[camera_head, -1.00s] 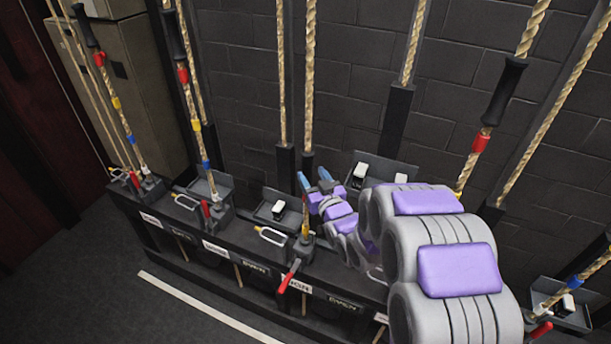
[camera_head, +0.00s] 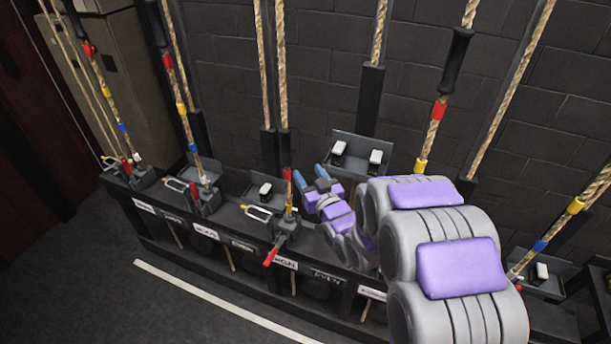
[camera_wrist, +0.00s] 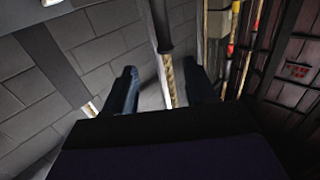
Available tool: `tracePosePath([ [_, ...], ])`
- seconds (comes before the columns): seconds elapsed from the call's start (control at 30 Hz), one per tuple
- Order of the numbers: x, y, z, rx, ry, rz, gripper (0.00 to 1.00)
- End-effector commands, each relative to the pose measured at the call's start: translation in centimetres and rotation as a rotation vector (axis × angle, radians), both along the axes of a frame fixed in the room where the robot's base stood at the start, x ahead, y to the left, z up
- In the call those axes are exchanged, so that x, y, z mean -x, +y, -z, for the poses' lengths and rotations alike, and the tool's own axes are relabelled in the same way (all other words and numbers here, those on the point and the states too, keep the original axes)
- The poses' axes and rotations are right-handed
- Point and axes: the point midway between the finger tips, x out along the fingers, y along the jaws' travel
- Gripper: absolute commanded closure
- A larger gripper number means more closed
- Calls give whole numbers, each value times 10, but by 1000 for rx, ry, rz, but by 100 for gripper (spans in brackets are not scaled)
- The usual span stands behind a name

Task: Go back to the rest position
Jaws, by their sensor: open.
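My gripper (camera_head: 311,178) is open, with two blue fingers apart, and sits at the end of my grey and purple arm near the middle of the head view. It is just right of a rope and a lever with a red handle (camera_head: 272,252). White cue buttons show in a tray (camera_head: 358,143) behind it, and another white button (camera_head: 266,191) sits in a tray to its left. In the wrist view the two dark blue fingers (camera_wrist: 160,92) are spread, with a rope (camera_wrist: 168,80) seen between them in the background. Nothing appears to be held.
A long black rail (camera_head: 230,265) with labels and levers runs along the dark brick wall (camera_head: 330,80). Several ropes with coloured bands rise from it. A beige cabinet (camera_head: 130,80) stands at the back left. The floor (camera_head: 130,310) in front, with a white line, is clear.

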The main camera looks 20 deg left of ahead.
Motion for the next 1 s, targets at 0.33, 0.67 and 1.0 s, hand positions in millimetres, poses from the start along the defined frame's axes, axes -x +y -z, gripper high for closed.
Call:
tracePosePath([
  [0.33, 0, 5, 1, 5, 0, -1, 44],
  [0.67, -6, -25, 0, 83, 70, 58, 44],
  [1.0, 21, -146, 7, 349, 418, 276, 44],
])
